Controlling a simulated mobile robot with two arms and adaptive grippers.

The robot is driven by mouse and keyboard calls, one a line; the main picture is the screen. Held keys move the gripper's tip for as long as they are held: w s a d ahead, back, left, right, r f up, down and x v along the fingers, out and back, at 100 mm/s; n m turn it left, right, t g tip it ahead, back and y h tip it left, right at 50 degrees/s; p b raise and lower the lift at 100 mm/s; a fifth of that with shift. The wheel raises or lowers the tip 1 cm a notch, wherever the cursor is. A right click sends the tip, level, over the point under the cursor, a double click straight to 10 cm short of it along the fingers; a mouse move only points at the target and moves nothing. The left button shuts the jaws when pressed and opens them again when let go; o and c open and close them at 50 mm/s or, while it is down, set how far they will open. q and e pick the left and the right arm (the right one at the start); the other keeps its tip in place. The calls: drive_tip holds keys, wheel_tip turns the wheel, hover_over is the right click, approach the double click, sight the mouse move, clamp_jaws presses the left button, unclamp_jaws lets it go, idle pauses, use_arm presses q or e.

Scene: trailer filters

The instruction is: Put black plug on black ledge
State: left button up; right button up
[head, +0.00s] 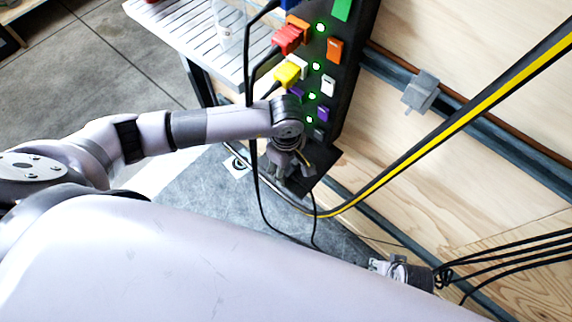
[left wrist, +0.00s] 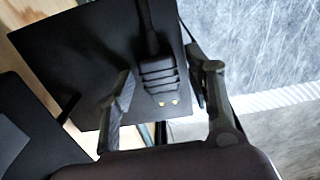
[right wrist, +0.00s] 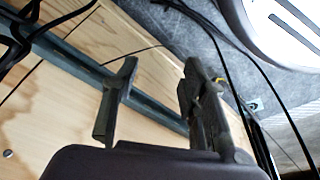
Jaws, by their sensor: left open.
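The black plug (left wrist: 158,75) lies against the flat black ledge (left wrist: 80,50) in the left wrist view. Its two metal prongs point toward the camera side and its cord runs away over the ledge. My left gripper (left wrist: 165,72) is open, with one finger on each side of the plug and the plug not clamped. In the head view my left gripper (head: 286,168) is at the black ledge (head: 322,174), below the power strip, and mostly hides the plug. My right gripper (head: 379,266) is low on the right; its fingers (right wrist: 158,68) stand apart and empty.
The black power strip (head: 345,75) holds a red plug (head: 288,38) and a yellow plug (head: 287,74). A slatted table (head: 185,25) stands behind. A yellow-striped strap (head: 450,125) and black cables (head: 520,255) cross the right side. Cords hang near my left gripper.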

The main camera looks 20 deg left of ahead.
use_arm(q)
drive_tip(key=shift+r, duration=0.1)
wheel_tip(320, 180, up, 12)
drive_tip(key=p, duration=0.1)
drive_tip(key=shift+p, duration=0.35)
use_arm(e)
drive_tip(key=f, duration=0.1)
drive_tip(key=s+f, duration=0.1)
drive_tip(key=f, duration=0.1)
drive_tip(key=s+f, duration=0.1)
drive_tip(key=f, duration=0.1)
drive_tip(key=shift+s+d+f, duration=0.15)
